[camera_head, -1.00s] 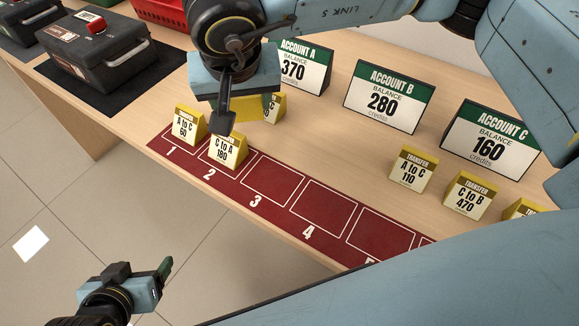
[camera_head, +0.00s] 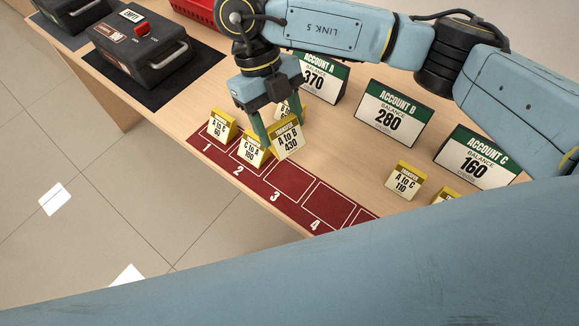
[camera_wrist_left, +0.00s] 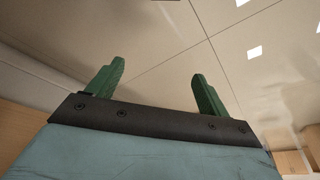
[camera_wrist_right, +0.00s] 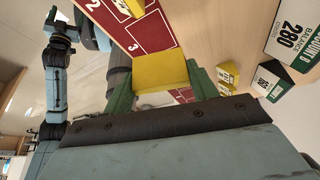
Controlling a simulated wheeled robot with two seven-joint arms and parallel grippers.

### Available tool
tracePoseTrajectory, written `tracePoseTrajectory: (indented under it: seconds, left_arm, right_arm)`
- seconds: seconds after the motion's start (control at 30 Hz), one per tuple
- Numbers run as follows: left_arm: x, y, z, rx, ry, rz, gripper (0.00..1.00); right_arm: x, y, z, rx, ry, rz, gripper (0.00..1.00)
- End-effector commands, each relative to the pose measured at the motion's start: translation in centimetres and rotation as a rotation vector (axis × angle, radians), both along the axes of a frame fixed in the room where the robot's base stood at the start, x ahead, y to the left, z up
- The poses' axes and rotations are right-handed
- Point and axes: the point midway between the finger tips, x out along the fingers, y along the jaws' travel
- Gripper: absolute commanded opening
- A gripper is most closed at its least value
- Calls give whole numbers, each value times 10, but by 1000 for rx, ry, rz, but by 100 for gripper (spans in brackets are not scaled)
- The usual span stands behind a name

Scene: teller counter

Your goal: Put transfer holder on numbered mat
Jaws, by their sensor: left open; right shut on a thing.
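My right gripper (camera_head: 279,124) is shut on a yellow transfer holder reading "A to B 430" (camera_head: 288,142). It is tilted, close to the far edge of the numbered mat near slot 3; its exact height is unclear. Its plain yellow side (camera_wrist_right: 160,72) shows between the green fingers in the right wrist view. The dark red numbered mat (camera_head: 290,179) lies along the counter's front edge. Holder "A to C 60" (camera_head: 222,127) stands on slot 1 and "C to A 180" (camera_head: 254,152) on slot 2. My left gripper (camera_wrist_left: 153,88) is open and empty, seen only in its wrist view.
Another holder (camera_head: 284,107) is partly hidden behind my right gripper. Holder "A to C 110" (camera_head: 405,182) stands at right. Signs for Account A (camera_head: 318,79), B (camera_head: 388,118) and C (camera_head: 474,158) line the back. A dark box (camera_head: 142,48) stands at left. Slots 3 and 4 look empty.

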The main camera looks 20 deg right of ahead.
Motion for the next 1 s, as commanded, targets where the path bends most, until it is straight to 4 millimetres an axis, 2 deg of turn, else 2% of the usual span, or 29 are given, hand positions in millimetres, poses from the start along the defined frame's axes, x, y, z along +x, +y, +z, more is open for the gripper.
tracePoseTrajectory:
  seconds: [0.1,0.3,0.5,0.6,0.73,1.0]
  left_arm:
    - [-33,10,-7,16,57,0,80]
    - [-91,27,-16,39,143,-1,80]
    - [-134,40,-17,55,201,-1,80]
    - [-146,43,-17,59,215,-1,80]
    - [-152,46,-20,64,223,-2,80]
    - [-151,55,-30,75,223,-5,80]
  right_arm:
    - [-8,-6,7,1,6,-319,31]
    - [-21,-15,10,-2,2,-828,31]
    - [-30,-21,10,-4,1,-1178,31]
    - [-32,-22,10,-4,-2,-1269,31]
    - [-33,-23,1,-5,-2,-1315,31]
    - [-33,-23,-47,-7,-3,-1317,31]
